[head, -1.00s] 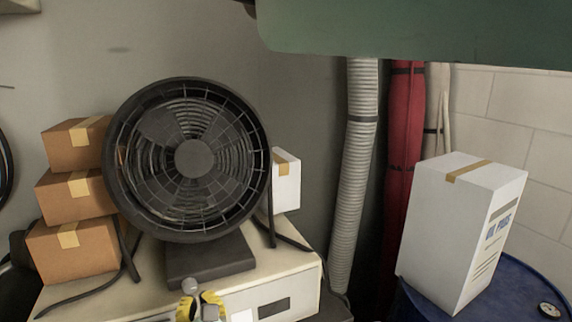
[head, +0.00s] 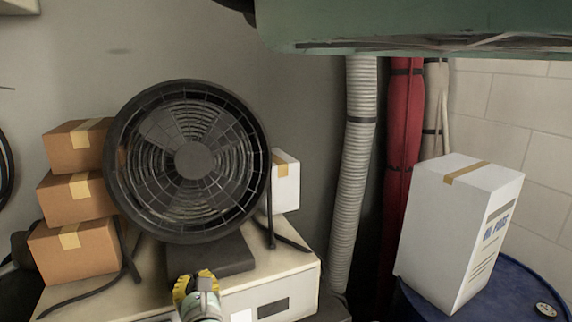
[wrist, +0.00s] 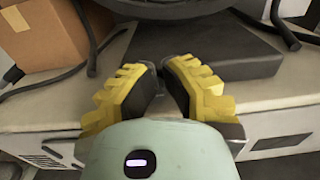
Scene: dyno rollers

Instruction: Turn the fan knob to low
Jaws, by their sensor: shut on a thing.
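The black fan (head: 195,160) stands on the white cabinet top, its round grille facing me. Its dark base (head: 210,256) sits below the grille and also shows in the wrist view (wrist: 230,50). My gripper (head: 194,278), with yellow and black fingers, is at the front edge of this base. In the wrist view my gripper (wrist: 160,68) has its fingertips close together at the base, with a narrow gap between them. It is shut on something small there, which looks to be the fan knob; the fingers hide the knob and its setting.
Cardboard boxes (head: 75,200) are stacked left of the fan, and a white box (head: 286,180) stands behind it at right. A black cable lies on the cabinet top (head: 110,297). A large white carton (head: 440,235) stands on a blue drum (head: 515,290) at right.

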